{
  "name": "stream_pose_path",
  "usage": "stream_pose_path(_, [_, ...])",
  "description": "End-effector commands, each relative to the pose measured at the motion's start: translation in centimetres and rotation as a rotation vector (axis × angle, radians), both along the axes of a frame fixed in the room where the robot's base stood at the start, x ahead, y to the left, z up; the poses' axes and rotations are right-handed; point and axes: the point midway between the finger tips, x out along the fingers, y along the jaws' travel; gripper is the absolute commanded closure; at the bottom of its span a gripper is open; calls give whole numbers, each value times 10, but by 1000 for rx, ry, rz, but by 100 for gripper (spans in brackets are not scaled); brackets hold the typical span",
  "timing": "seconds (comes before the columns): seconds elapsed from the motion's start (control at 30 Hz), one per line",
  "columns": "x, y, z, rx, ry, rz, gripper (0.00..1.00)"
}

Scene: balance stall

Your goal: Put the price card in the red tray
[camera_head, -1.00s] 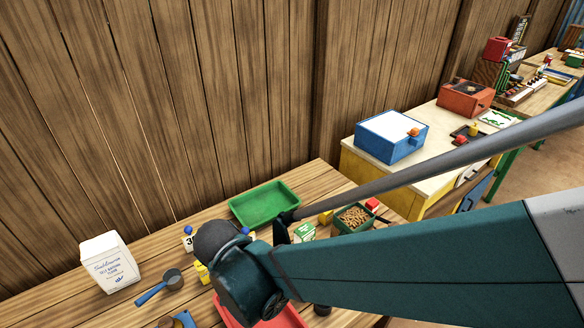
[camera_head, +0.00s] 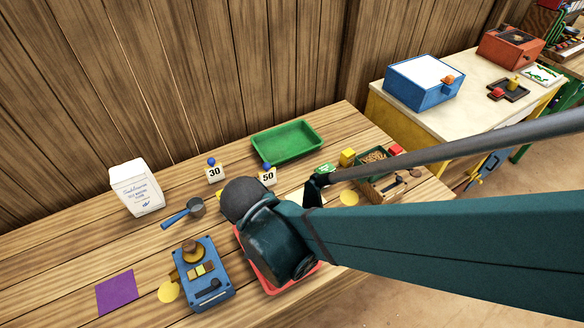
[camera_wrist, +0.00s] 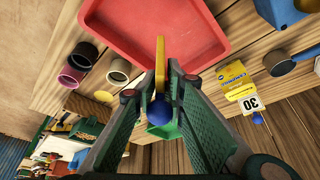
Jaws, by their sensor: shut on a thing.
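My gripper (camera_wrist: 160,98) is shut on a price card (camera_wrist: 160,66), which shows as a thin yellow-orange edge with a blue ball at its end between the fingers. In the wrist view the red tray (camera_wrist: 205,28) lies beyond the fingertips, and the card overlaps it in the picture. I cannot tell whether the card touches the tray. In the head view my arm hides the gripper, the card and most of the red tray (camera_head: 276,291). Two other cards stand on the table: a "30" card (camera_head: 214,173) and a "50" card (camera_head: 267,178).
A green tray (camera_head: 287,141) stands behind the cards. A white carton (camera_head: 136,188), a scoop (camera_head: 196,206), a blue scale-like device (camera_head: 203,274) and a purple square (camera_head: 117,292) lie left. A yellow packet (camera_wrist: 234,80) lies beside the red tray. A filled green box (camera_head: 374,162) stands right.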

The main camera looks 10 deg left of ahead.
Motion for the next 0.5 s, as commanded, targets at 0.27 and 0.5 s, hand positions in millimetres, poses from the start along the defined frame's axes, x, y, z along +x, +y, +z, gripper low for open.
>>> stream_pose_path(0.27, [0,0,-33,0,0,0,97])
stream_pose_path(0.5, [0,0,-49,0,0,0,97])
